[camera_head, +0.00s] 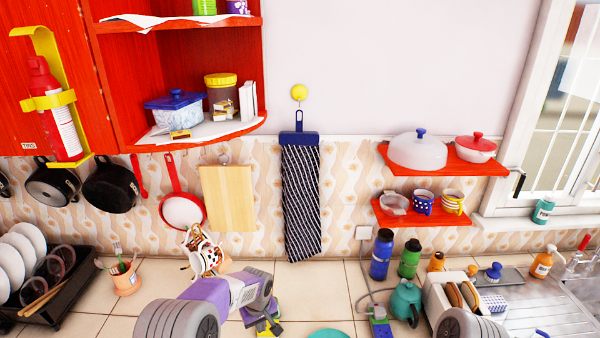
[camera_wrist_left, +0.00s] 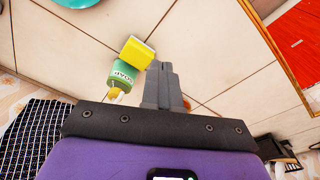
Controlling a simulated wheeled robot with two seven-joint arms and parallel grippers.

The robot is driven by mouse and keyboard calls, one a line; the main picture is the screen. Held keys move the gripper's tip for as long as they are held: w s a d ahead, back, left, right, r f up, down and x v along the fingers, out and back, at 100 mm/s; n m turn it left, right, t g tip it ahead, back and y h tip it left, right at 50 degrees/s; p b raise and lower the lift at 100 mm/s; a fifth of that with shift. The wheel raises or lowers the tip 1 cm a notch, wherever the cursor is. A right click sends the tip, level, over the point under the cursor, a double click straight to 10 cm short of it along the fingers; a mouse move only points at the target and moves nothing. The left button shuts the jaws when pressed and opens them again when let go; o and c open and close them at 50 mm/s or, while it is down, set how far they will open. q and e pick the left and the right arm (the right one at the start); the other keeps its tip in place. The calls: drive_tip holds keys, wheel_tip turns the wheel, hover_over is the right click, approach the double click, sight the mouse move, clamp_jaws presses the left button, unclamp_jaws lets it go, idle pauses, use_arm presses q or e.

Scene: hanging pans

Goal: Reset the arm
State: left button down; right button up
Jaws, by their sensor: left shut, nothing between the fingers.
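My left arm (camera_head: 205,305) comes in from the bottom left of the head view and reaches over the tiled counter. In the left wrist view my left gripper (camera_wrist_left: 160,70) is shut, with its grey fingers together and nothing between them. Its fingertips appear near a green soap bottle (camera_wrist_left: 122,76) and a yellow sponge (camera_wrist_left: 137,52); contact cannot be told. A grey joint of my right arm shows at the bottom right of the head view, but its gripper is outside the frame.
Black pans (camera_head: 110,186), a red pan (camera_head: 183,211) and a cutting board (camera_head: 228,198) hang on the wall. A dish rack (camera_head: 62,305) stands left. A mug stand (camera_head: 205,255) is behind my left arm. Bottles, a teal teapot (camera_head: 404,300) and a toaster (camera_head: 437,296) stand right.

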use_arm(q)
wheel_tip(320, 180, down, 8)
drive_tip(key=s+m+g+h, duration=0.1)
drive_tip(key=s, duration=0.2)
drive_tip(key=s+d+f+m+h, duration=0.15)
drive_tip(key=s+f, duration=0.35)
drive_tip(key=s, duration=0.6)
drive_tip(key=s+f+h, duration=0.2)
drive_tip(key=s+f, duration=0.2)
drive_tip(key=s, duration=0.8)
wheel_tip(320, 180, down, 16)
drive_tip(key=b, duration=1.6)
drive_tip(key=shift+s, duration=0.15)
use_arm(e)
wheel_tip(320, 180, down, 17)
drive_tip(key=w, duration=0.1)
drive_tip(key=shift+w+r, duration=0.2)
drive_tip(key=shift+w, duration=0.1)
use_arm(q)
drive_tip(key=shift+f+m, duration=0.1)
drive_tip(key=shift+m, duration=0.15)
drive_tip(key=shift+d, duration=0.15)
